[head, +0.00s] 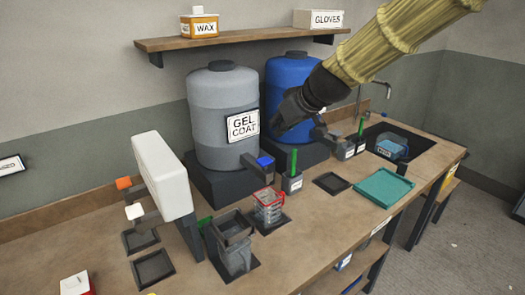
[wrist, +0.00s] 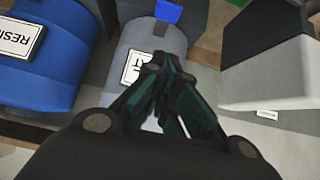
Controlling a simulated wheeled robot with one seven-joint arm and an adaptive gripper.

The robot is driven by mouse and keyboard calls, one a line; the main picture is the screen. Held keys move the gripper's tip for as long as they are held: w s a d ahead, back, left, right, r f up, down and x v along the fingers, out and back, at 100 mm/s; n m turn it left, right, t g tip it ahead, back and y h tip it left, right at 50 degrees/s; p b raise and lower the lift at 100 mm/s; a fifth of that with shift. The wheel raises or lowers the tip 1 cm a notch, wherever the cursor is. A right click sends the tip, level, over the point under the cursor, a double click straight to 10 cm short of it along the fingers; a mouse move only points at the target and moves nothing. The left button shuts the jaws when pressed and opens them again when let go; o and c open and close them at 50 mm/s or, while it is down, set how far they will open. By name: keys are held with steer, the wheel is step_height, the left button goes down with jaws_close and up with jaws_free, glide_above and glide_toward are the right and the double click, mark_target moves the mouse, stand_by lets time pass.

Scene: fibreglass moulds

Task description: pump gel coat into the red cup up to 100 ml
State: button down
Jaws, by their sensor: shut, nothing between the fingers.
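The grey drum (head: 222,100) labelled GEL COAT stands on a dark block on the bench. Its dark pump arm with a blue top (head: 264,161) reaches out over the red cup (head: 268,208), a clear cup with a red rim standing on a dark pad. I cannot make out the cup's fill level. My gripper (head: 279,128) is shut and empty, raised beside the drum's label, above and behind the pump. In the wrist view my gripper (wrist: 165,95) covers part of the grey drum (wrist: 140,50); a blue piece (wrist: 168,12) shows at the top edge.
A blue drum (head: 290,72) stands behind my arm; its RESIN label shows in the wrist view (wrist: 22,38). A white dispenser (head: 163,175) and grey bin (head: 233,245) flank the cup's left. A teal tray (head: 383,188) lies right. A shelf (head: 240,37) hangs above.

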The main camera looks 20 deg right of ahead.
steer(key=p, duration=0.2)
glide_above(262, 161)
steer(key=f, duration=0.6)
steer(key=shift+s+d+f, duration=0.15)
steer(key=shift+s+d, duration=0.1)
steer(key=shift+d, duration=0.05)
steer(key=shift+w+a+f+p, duration=0.15)
steer(key=shift+f+p, duration=0.25)
steer(key=shift+f, duration=0.75)
steer(key=shift+w+f+p, duration=0.15)
steer(key=shift+f+p, duration=0.25)
steer(key=shift+f, duration=0.75)
steer(key=shift+f, duration=0.1)
